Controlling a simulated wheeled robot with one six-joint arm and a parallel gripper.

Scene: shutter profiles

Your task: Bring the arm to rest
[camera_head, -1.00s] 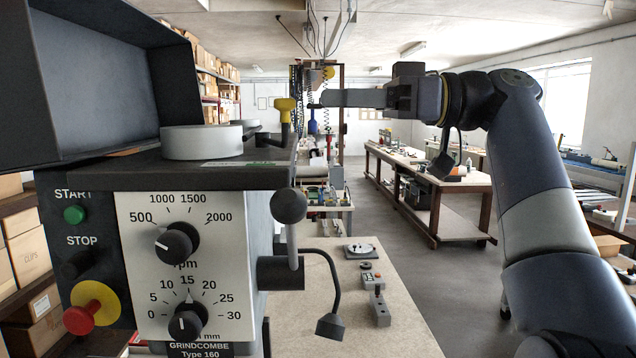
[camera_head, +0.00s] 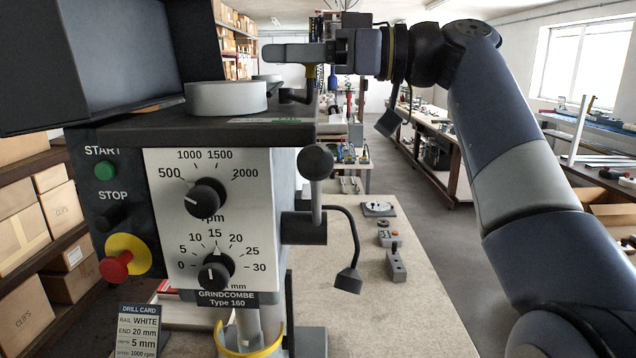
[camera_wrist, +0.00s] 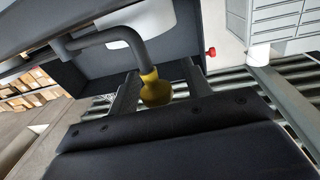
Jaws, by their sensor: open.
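My gripper (camera_head: 272,53) hangs at the end of my raised arm, above the right side of the drilling machine (camera_head: 215,135), fingers pointing left. In the wrist view its two fingers (camera_wrist: 160,76) are apart, with dark pads in front. A yellow knob (camera_wrist: 155,91) on a bent grey rod (camera_wrist: 95,38) shows between the fingers in that view. I cannot tell whether the fingers touch it. In the head view my gripper hides most of that knob. My arm bends down at the right of the picture.
The machine has a hooded top (camera_head: 130,50), dials and a red stop button (camera_head: 116,265). A drill card (camera_head: 138,329) stands at lower left. A bench (camera_head: 400,325) carries small tools. Shelves with boxes (camera_head: 30,230) are at left, the aisle floor (camera_head: 450,235) is clear.

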